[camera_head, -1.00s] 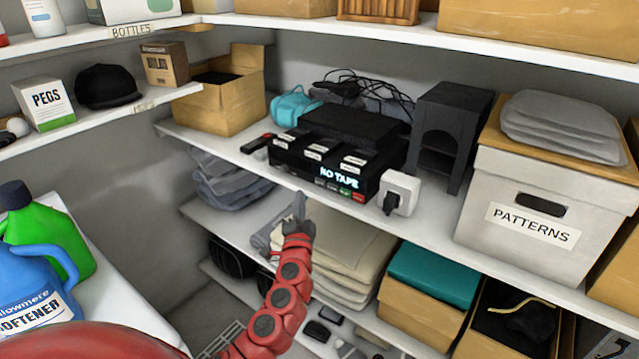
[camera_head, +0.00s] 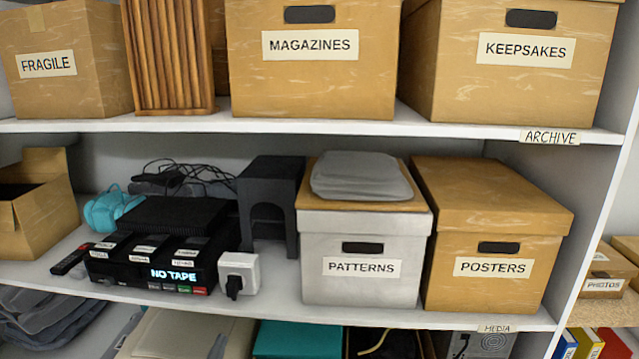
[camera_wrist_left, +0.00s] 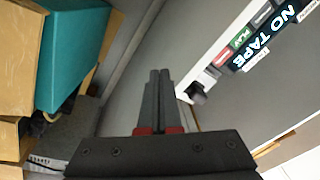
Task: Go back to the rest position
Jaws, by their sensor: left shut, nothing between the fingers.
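My left gripper (camera_wrist_left: 158,98) shows in the left wrist view. Its two grey fingers lie together, shut, with nothing between them. It is in front of the shelving, with the black "NO TAPE" player (camera_wrist_left: 254,50) at the upper right of that view and a teal-topped box (camera_wrist_left: 75,50) at the upper left. In the head view neither arm nor gripper shows. There the "NO TAPE" player (camera_head: 165,262) sits on the middle shelf, with a white plug-like adapter (camera_head: 240,272) at its right. My right gripper is in neither view.
The middle shelf (camera_head: 300,314) also holds a dark stand (camera_head: 268,195), the "PATTERNS" box (camera_head: 360,265) and the "POSTERS" box (camera_head: 490,265). Boxes fill the upper shelf, including "MAGAZINES" (camera_head: 310,75) and "KEEPSAKES" (camera_head: 520,75). An upright (camera_head: 600,190) stands at the right.

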